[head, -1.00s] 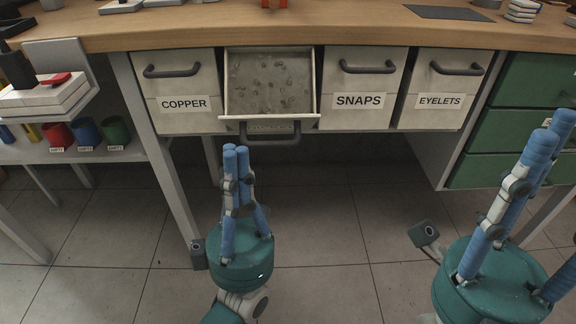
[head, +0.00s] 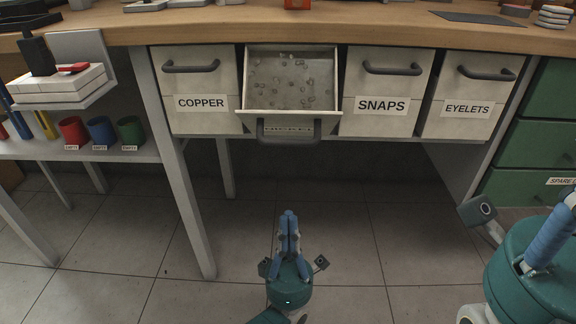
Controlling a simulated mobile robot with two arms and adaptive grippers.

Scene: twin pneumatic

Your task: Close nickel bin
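The open bin (head: 290,88) tilts out from under the workbench, between the bins labelled COPPER and SNAPS. Several small metal pieces lie inside it. Its dark handle (head: 289,138) is at the lower front; the label behind the handle is too foreshortened to read. My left gripper (head: 288,217) is below the bin and apart from it, in front of the floor. Its blue fingers are drawn together with nothing visible between them. My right gripper (head: 564,225) is at the right edge, partly cut off by the frame, with its fingertips out of view.
The COPPER bin (head: 199,83), SNAPS bin (head: 386,90) and EYELETS bin (head: 466,92) are shut. Green drawers (head: 540,105) stand at the right. A shelf with small coloured cups (head: 101,130) is at the left. The floor space below the bins is clear.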

